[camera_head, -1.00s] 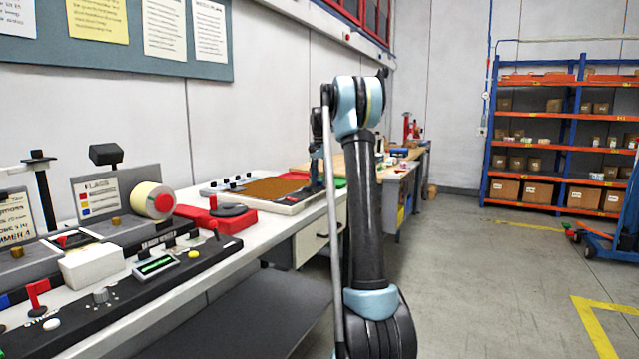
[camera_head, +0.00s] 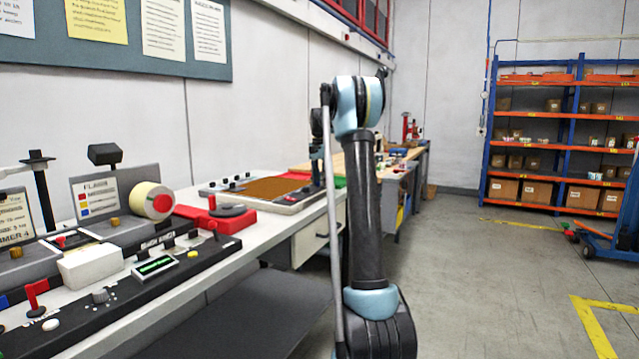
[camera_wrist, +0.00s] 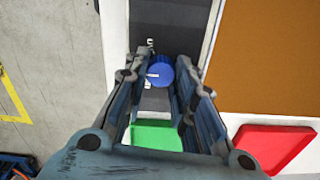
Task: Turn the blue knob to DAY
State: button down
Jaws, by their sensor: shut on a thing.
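The blue knob (camera_wrist: 161,76) shows in the wrist view as a round blue disc on a dark grey panel (camera_wrist: 170,12). A short white mark lies on its left part. My gripper (camera_wrist: 158,80) points down over the panel, with one finger on each side of the knob, and is shut on it. Small white marks (camera_wrist: 151,43) beside the knob are too small to read, so I cannot tell which setting it points to. In the head view my arm stands over the far part of the bench, and the knob cannot be made out there.
A green pad (camera_wrist: 156,137) lies between my fingers' bases in the wrist view, and a red pad (camera_wrist: 273,147) lies to the right. A brown board (camera_head: 265,188) sits beside the panel. The label rewinder (camera_head: 151,201) stands nearer on the bench. Open floor (camera_head: 480,280) lies right.

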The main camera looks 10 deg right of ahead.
jog(key=c, duration=2.4)
grip_release()
jog(key=n, duration=0.5)
jog(key=shift+w+a+n, duration=0.15)
jog(key=shift+a+n, duration=0.05)
jog(key=shift+n, duration=0.1)
jog(key=n, duration=0.5)
jog(key=shift+n, duration=0.3)
jog(key=c, duration=1.3)
grip_release()
notch_tip(320, 180, up, 12)
jog(key=shift+f, duration=0.1)
